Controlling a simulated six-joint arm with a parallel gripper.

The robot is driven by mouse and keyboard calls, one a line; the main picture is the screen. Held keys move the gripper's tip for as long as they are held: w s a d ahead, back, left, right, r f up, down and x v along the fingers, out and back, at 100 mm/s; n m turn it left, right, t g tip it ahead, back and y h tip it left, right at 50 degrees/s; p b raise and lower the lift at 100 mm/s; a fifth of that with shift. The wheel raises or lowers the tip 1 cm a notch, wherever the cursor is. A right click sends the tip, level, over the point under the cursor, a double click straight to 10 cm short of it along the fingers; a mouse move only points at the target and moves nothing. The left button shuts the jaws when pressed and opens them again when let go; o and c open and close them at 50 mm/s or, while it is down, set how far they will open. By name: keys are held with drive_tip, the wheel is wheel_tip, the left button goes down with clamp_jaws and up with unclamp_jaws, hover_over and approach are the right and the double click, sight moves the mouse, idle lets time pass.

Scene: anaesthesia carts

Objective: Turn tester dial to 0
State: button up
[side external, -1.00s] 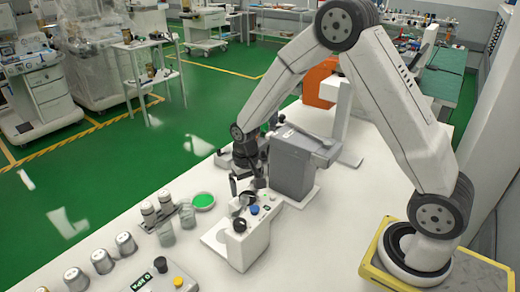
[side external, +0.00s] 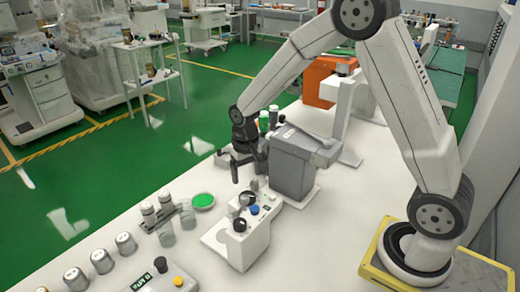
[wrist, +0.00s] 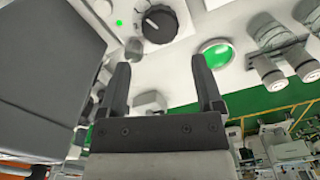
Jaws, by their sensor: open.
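The tester (side external: 243,240) is a low white unit on the white bench, with black knobs and a blue button on top. A round black dial (side external: 247,198) sits at its far end. A black dial with a white pointer line (wrist: 160,22) shows in the wrist view, beyond my fingertips; its scale is too small to read. My gripper (side external: 248,172) is open and empty, above the bench behind the tester and apart from it. In the wrist view my gripper (wrist: 160,65) has its two dark fingers spread, with no dial between them.
A tall grey box unit (side external: 293,165) stands close to the right of my gripper. A green round dish (side external: 203,201) and metal canisters (side external: 166,200) stand to the left. A second panel (side external: 165,278) lies at the front. The bench right of the tester is clear.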

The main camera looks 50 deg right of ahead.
sight(248, 193)
drive_tip(key=shift+s+r+n, duration=0.1)
drive_tip(key=shift+n, duration=1.4)
drive_tip(key=shift+f, duration=3.95)
drive_tip(key=shift+c, duration=0.2)
drive_tip(key=c, duration=1)
drive_tip(key=shift+o, duration=0.2)
